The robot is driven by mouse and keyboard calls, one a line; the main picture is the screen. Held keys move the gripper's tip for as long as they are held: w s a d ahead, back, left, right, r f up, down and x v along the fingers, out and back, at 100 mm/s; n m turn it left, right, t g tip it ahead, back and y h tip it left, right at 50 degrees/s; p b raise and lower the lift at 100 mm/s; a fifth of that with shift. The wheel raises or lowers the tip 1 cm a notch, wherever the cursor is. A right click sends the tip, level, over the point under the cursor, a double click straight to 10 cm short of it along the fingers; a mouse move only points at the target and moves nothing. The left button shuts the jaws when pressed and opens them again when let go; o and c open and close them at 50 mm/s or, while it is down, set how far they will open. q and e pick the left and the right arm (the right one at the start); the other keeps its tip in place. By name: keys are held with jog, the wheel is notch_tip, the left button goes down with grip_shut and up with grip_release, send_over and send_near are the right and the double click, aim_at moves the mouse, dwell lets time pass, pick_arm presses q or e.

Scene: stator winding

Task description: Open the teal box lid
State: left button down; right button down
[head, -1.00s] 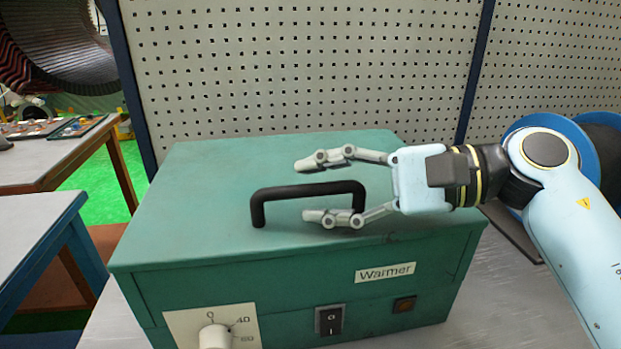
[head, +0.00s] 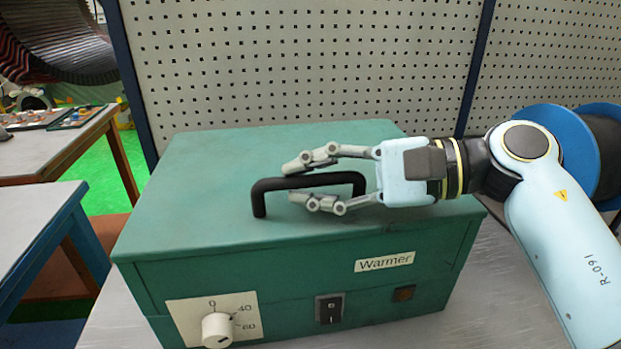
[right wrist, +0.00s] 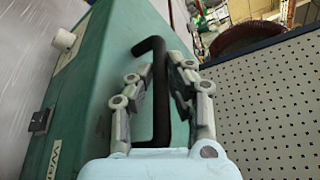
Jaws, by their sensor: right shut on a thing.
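The teal box (head: 240,291), labelled "Warmer", stands on a grey table. Its flat teal lid (head: 200,190) lies level and closed on the body. A black bar handle (head: 262,197) stands on the lid. My right gripper (head: 297,182) reaches in from the right and is shut on the handle, one finger on the far side and one on the near side. In the right wrist view the handle (right wrist: 163,110) runs between the two fingers (right wrist: 165,85). My left gripper is not in view.
A perforated board (head: 300,60) rises behind the box. A blue spool (head: 580,130) stands at the right behind my arm. The box front carries a white dial (head: 217,329) and a black switch (head: 328,309). Side tables (head: 35,235) stand at the left.

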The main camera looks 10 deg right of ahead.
jog(key=w+r+m+g+p, duration=0.1)
jog(key=w+r+m+p, duration=0.1)
jog(key=r, duration=0.5)
jog(key=w+r+m+g+h+p, duration=0.1)
jog(key=w+r+m+g+p, duration=0.1)
jog(key=w+r, duration=0.4)
jog(key=shift+r+m+p, duration=0.5)
jog(key=shift+r+p, duration=0.45)
jog(key=shift+r, duration=0.3)
jog(key=c, duration=1.3)
grip_release()
